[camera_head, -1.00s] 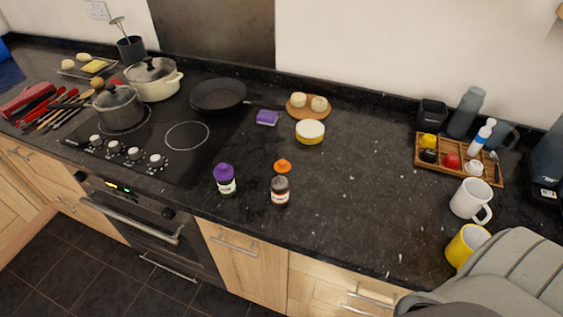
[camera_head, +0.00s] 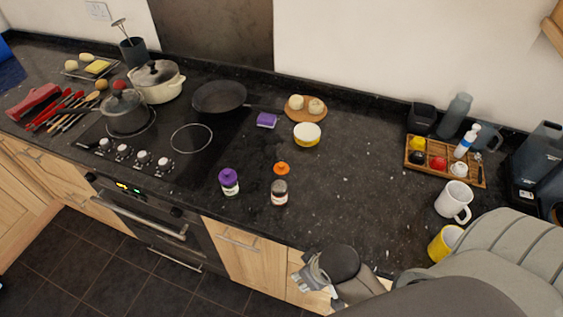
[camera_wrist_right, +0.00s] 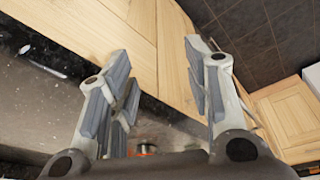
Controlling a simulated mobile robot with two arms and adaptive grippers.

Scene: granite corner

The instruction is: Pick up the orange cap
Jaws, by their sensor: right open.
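The orange cap (camera_head: 281,168) lies on the dark counter just behind a small open-looking jar (camera_head: 279,192) with a dark body and a pale label. My right gripper (camera_head: 312,272) is in front of the counter's front edge, below and to the right of the jar, apart from both. In the right wrist view my right gripper (camera_wrist_right: 156,55) has its fingers spread with nothing between the tips. A small orange-and-pale thing (camera_wrist_right: 145,149) shows low between the finger bases, mostly hidden; I cannot tell if it is the jar or the cap. My left gripper is not in view.
A purple-capped bottle (camera_head: 229,181) stands left of the jar. A yellow-and-white bowl (camera_head: 307,134) and a purple sponge (camera_head: 266,120) are behind. A yellow mug (camera_head: 443,244) and a white mug (camera_head: 453,201) stand at right. The counter between jar and mugs is clear.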

